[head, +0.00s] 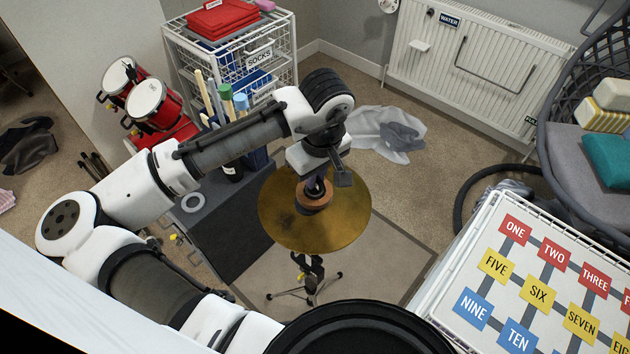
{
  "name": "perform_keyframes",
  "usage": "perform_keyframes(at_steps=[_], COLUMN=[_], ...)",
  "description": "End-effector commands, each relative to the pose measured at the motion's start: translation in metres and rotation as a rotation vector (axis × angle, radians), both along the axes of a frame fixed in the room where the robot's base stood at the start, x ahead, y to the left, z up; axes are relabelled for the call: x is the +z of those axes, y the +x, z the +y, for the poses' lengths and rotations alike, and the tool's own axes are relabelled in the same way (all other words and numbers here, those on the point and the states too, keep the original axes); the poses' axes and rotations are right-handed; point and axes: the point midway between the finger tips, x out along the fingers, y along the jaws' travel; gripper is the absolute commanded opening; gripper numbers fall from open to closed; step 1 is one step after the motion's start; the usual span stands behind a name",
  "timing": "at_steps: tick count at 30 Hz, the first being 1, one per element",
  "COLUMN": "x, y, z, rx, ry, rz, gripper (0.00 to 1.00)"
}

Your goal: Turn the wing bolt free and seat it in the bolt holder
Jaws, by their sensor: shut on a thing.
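My gripper (319,180) points down over the centre of a brass-coloured cymbal (345,228) on a tripod stand (310,279). It is shut at the top of the stand, just above a round orange-brown piece (314,203) in the middle of the cymbal. The wing bolt is between the jaws and almost wholly hidden by them. I cannot tell whether its thread is still in the stand. I cannot make out the bolt holder for certain. A pale ring (192,203) lies on a dark grey box top left of the cymbal.
A white wire rack (240,65) with bins and red drums (150,100) stand behind on the left. A radiator (480,55) lines the back wall. A board with numbered cards (540,280) and a dark basket chair (560,110) are at right. Crumpled cloth (390,130) lies on the carpet.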

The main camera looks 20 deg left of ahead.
Motion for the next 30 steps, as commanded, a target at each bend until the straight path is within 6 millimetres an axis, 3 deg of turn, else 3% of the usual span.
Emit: perform_keyframes(at_steps=[18,30], x=[0.0015,0.0], y=[0.0009,0.0009], z=[-0.0007,-0.0002], rx=[0.351,0.458], ry=[-0.003,-0.001], rz=[0.001,0.0], gripper=[0.0,0.0])
